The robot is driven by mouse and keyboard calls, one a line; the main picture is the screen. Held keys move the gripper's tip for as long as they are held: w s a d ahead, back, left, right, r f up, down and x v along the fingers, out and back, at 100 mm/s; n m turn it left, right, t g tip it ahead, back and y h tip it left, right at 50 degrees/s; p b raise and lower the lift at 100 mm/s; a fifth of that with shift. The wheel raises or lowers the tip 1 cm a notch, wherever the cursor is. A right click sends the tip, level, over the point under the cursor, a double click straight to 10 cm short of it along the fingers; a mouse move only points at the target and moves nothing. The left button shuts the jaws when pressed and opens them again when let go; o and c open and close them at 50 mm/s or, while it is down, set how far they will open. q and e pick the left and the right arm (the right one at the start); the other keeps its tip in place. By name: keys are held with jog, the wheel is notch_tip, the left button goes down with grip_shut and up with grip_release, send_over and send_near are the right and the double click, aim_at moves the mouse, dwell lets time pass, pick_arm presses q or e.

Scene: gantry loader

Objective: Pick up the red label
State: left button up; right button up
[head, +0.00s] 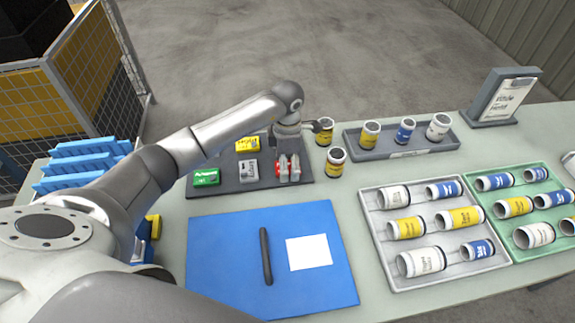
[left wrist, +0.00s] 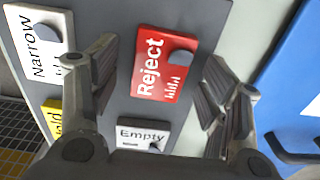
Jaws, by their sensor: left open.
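The red label (left wrist: 150,80), a flat red tag printed "Reject" with a grey round knob, lies on the dark label board (left wrist: 105,15). In the head view the red label (head: 282,170) is at the board's right end, partly hidden by my left gripper (head: 288,158). In the left wrist view my left gripper (left wrist: 160,60) is open, with one finger on each side of the red label and visible gaps to it. Its fingers are empty. My right gripper is not in view.
A white "Empty" label (left wrist: 143,133) and a "Narrow" label (left wrist: 38,40) lie close by. Green (head: 206,177) and yellow (head: 247,144) labels share the board. Upright yellow cans (head: 336,162) stand just right of it. A blue mat (head: 215,260) lies in front.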

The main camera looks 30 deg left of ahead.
pick_arm(q)
jog(key=shift+f, duration=0.1)
jog(key=shift+c, duration=0.3)
jog(key=c, duration=0.9)
jog(key=shift+c, duration=0.3)
